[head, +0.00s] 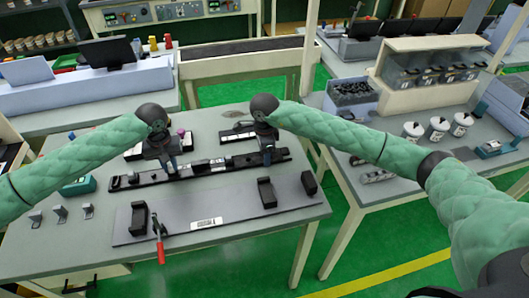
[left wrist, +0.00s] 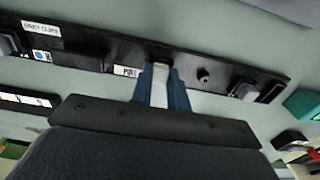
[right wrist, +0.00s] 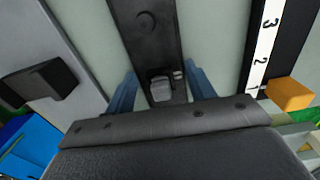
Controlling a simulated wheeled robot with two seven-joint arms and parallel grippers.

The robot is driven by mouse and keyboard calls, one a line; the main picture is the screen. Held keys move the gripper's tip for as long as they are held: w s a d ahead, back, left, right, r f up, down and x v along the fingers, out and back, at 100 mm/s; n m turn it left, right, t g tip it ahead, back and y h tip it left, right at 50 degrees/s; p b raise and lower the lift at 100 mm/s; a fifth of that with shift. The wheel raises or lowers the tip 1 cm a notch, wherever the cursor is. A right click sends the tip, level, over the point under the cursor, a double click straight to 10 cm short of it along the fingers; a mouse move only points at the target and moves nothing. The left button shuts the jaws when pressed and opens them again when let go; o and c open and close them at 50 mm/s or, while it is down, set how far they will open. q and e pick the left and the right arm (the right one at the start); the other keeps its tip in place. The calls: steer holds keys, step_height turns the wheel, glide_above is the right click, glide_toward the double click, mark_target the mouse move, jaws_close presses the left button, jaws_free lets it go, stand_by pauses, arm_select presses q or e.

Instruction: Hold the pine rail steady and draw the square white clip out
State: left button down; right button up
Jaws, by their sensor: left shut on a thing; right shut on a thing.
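A long dark rail (head: 235,163) lies across the table; it looks black, not pine. It also shows in the left wrist view (left wrist: 95,52) and the right wrist view (right wrist: 145,50). A small grey-white piece (right wrist: 160,88) sits on the rail between those fingers.
A grey plate (head: 240,203) with black brackets and a red-handled clamp (head: 159,243) lies in front of the rail. Several small grey clips (head: 60,212) and a teal box (head: 79,186) are at left. An orange block (right wrist: 290,93) is near my right gripper.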

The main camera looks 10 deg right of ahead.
arm_select(q)
steer(key=shift+r, duration=1.55)
stand_by(1.2)
steer(key=c, duration=1.3)
jaws_free()
step_height(320, 180, up, 12)
steer(key=shift+f, duration=0.1)
steer(key=shift+c, duration=0.3)
steer(key=shift+f, duration=7.3)
